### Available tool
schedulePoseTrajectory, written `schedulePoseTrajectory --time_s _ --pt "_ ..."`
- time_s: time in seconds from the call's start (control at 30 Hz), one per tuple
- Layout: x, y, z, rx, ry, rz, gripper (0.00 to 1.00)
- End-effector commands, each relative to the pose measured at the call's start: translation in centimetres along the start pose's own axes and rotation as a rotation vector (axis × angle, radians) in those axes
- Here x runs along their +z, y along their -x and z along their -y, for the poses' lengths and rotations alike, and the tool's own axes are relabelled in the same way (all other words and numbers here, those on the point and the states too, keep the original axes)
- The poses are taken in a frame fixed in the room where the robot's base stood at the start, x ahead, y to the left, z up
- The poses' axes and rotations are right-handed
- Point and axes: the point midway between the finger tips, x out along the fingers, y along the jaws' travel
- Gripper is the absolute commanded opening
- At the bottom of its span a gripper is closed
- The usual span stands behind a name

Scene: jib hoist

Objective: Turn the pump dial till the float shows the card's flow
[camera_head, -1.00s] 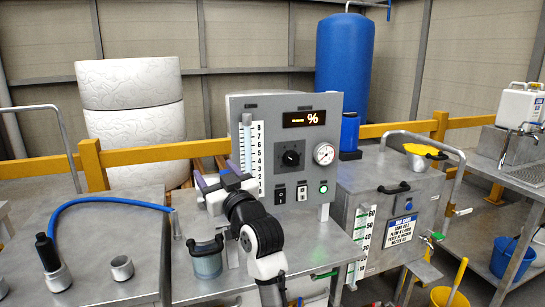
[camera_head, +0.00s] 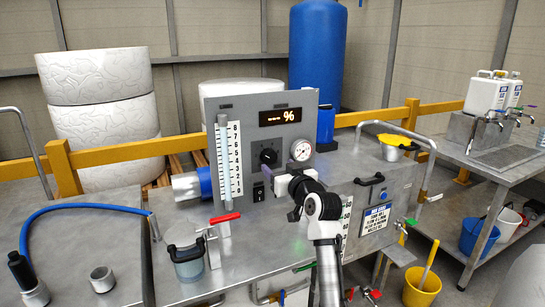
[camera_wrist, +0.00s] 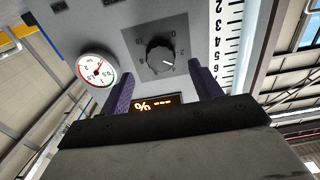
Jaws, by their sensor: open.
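The black pump dial (camera_head: 268,157) is on the grey panel (camera_head: 215,110), left of a round gauge. In the head view my gripper (camera_head: 281,180) is just below and in front of the dial.
An orange display (camera_head: 281,117) shows a percent sign. A pressure gauge (camera_head: 301,149) is right of the dial. A red-handled valve (camera_head: 225,218) and a clear cup (camera_head: 187,262) stand at the left.

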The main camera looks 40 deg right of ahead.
Motion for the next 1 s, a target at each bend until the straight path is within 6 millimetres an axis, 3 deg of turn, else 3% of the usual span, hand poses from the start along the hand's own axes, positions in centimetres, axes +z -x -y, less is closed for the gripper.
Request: schedulePoseTrajectory --time_s 0.1,0.3,0.7,1.0 --pt "-0.3 -2.4 0.0 -0.001 0.000 0.003 0.64" --pt "-0.1 -4.7 0.0 -0.001 -0.001 0.001 0.64" --pt "0.0 -5.3 0.0 0.000 0.000 0.000 0.64" --pt "0.0 -5.3 0.0 0.000 0.000 0.000 0.24"
